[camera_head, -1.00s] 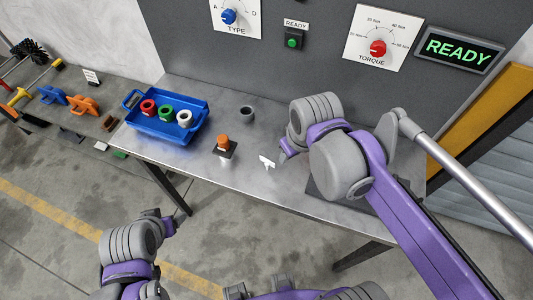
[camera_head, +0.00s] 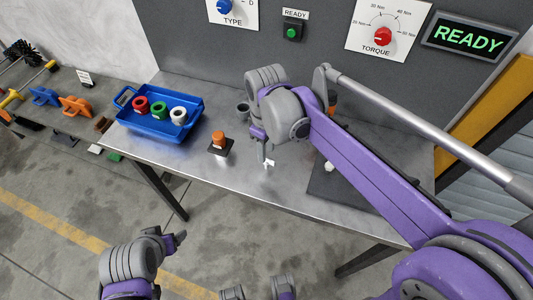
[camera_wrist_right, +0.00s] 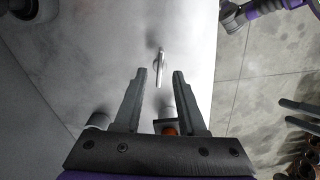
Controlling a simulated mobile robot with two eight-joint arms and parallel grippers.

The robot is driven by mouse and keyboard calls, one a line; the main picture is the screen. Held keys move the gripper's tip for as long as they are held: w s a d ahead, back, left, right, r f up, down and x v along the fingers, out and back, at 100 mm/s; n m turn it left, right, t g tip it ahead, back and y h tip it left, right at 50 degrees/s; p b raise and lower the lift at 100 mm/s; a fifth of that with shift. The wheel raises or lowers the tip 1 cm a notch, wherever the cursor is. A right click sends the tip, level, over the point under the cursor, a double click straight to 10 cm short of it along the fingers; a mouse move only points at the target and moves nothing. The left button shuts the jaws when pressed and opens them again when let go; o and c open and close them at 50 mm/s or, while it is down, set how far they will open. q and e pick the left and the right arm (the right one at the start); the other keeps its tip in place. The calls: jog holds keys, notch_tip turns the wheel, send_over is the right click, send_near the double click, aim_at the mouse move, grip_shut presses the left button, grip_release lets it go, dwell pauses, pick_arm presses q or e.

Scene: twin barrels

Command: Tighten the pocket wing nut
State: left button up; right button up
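A small white winged piece, which looks like the wing nut (camera_head: 268,164), is on the metal bench near its front edge. My right gripper (camera_head: 265,152) points down close above it. In the right wrist view my right gripper (camera_wrist_right: 160,74) is open with nothing between its fingers. The white piece (camera_wrist_right: 159,64) shows there as a narrow upright shape just beyond and between the fingertips, apart from both. My left gripper (camera_head: 178,239) is low at the left, off the bench, and its finger gap is too small to judge.
A blue tray (camera_head: 160,145) holds red, green and white rings. An orange-topped piece on a dark base (camera_head: 218,142) and a grey cup (camera_head: 242,107) stand nearby. A dark mat (camera_head: 340,188) with a small white object lies right. A panel reads READY (camera_head: 468,40).

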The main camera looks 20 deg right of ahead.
aim_at(267, 162)
jog(key=shift+f, duration=1.2)
grip_shut()
